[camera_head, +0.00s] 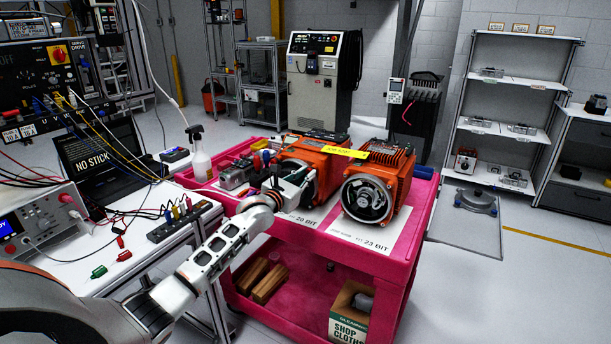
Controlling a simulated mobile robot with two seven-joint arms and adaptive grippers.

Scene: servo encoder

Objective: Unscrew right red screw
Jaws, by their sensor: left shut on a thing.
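Two orange servo motors stand side by side on the pink cart (340,252). The right motor (378,185) shows its round dark front face with metal parts inside. The left motor (318,160) is partly hidden behind my left gripper (290,188). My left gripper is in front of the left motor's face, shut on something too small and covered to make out. I cannot pick out the right red screw at this size. A yellow tag (345,152) lies across the tops of the motors. My right gripper is not in view.
A spray bottle (199,155) and grey metal parts (235,174) are left of the motors. A bench with a laptop (95,150), cables and instruments fills the left. A cloth box (350,312) sits on the cart's lower shelf.

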